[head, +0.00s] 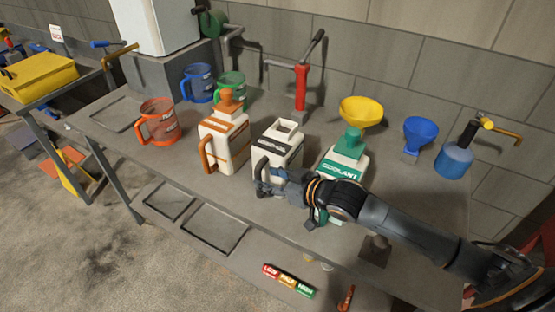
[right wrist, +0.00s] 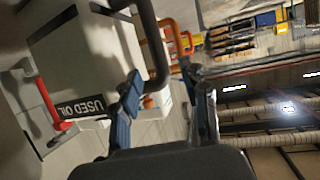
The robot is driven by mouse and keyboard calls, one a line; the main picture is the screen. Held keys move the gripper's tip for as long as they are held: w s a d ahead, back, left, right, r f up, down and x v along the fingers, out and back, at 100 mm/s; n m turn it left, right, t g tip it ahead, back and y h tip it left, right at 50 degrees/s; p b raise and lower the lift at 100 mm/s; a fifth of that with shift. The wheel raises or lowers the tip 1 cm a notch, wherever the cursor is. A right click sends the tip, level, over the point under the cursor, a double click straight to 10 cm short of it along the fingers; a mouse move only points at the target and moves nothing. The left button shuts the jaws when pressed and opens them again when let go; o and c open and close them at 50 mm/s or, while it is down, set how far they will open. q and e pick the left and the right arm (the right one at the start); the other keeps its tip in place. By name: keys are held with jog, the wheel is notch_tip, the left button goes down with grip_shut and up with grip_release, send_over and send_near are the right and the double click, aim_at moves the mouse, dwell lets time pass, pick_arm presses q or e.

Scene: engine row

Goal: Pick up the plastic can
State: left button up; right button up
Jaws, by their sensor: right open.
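A white plastic can with a black handle and a dark label (head: 280,142) stands upright on the workbench in the head view. The right wrist view shows it large at the upper left, labelled "USED OIL" (right wrist: 80,104), with its dark handle (right wrist: 152,40). My right gripper (head: 262,181) is at the front of this can, by the handle. In the right wrist view the blue-grey fingers (right wrist: 165,88) are apart, and the handle's end shows between their tips. I cannot tell whether they touch it. My left gripper is not in view.
An orange-capped can (head: 224,140) stands left and a green-capped coolant can (head: 342,161) right, partly behind my right arm. Red (head: 160,125), blue (head: 199,84) and green (head: 231,88) jugs, yellow (head: 361,112) and blue (head: 420,133) funnels share the bench (head: 130,165).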

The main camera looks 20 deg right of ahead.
aim_at(260, 176)
jog(key=shift+w+a+p, duration=0.45)
jog(key=shift+w+p, duration=0.05)
jog(key=shift+w, duration=0.2)
jog(key=x, duration=0.2)
jog(key=shift+w+f, duration=0.2)
jog(key=shift+f, duration=0.05)
jog(key=shift+w+a+f+p, duration=0.15)
jog(key=shift+w+a+p, duration=0.05)
jog(key=shift+w+p, duration=0.1)
jog(key=shift+f, duration=0.1)
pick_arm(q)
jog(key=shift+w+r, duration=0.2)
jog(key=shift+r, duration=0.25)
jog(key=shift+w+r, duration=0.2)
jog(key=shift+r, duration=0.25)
pick_arm(e)
grip_shut()
